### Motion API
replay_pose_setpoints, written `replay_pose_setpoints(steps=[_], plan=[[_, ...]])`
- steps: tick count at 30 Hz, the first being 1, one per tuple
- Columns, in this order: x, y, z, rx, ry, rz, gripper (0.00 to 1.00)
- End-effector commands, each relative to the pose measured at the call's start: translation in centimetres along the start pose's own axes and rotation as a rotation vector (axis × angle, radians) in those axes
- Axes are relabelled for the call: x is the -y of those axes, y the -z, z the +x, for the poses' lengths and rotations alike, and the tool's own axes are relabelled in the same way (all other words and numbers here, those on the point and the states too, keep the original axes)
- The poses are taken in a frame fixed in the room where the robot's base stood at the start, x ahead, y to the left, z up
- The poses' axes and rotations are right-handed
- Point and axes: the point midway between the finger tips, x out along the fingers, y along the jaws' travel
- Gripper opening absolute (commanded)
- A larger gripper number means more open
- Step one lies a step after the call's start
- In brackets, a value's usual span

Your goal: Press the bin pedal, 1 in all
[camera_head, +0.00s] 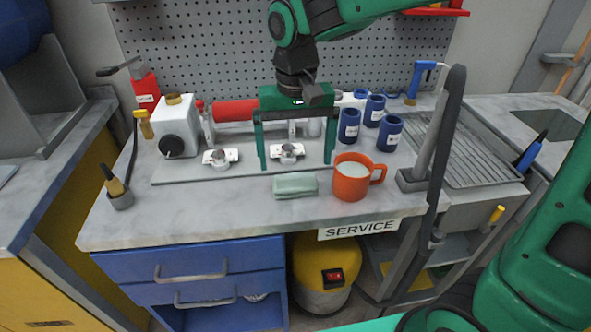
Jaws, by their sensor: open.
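No pedal can be made out for certain. A rounded yellow container with a grey lower part (310,263) stands on the floor under the bench; its top is hidden by the bench edge. A red button-like part (333,276) on a dark plate is on its front; I cannot tell whether this container is the bin. My green gripper (296,165) is open, pointing down over the bench. Its two fingers are wide apart, on either side of a small white metal-ringed fitting (287,153); I see nothing gripped. It is well above and behind the yellow container.
Blue cups (349,126) stand right of my gripper, a red roller (236,110) behind. A grey upright arm (441,140) rises at the right.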

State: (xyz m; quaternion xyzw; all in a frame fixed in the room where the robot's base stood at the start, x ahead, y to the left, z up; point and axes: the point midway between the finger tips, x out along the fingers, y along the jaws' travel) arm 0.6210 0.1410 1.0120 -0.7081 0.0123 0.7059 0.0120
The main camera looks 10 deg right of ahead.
Motion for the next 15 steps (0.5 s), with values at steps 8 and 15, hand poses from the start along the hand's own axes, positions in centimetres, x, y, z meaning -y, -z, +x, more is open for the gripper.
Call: replay_pose_setpoints(steps=[8, 15], plan=[[0.0, 0.1, -4.1, -0.002, 0.001, 0.0, 0.96], [0.0, 0.0, -4.9, 0.0, 0.0, 0.0, 0.96]])
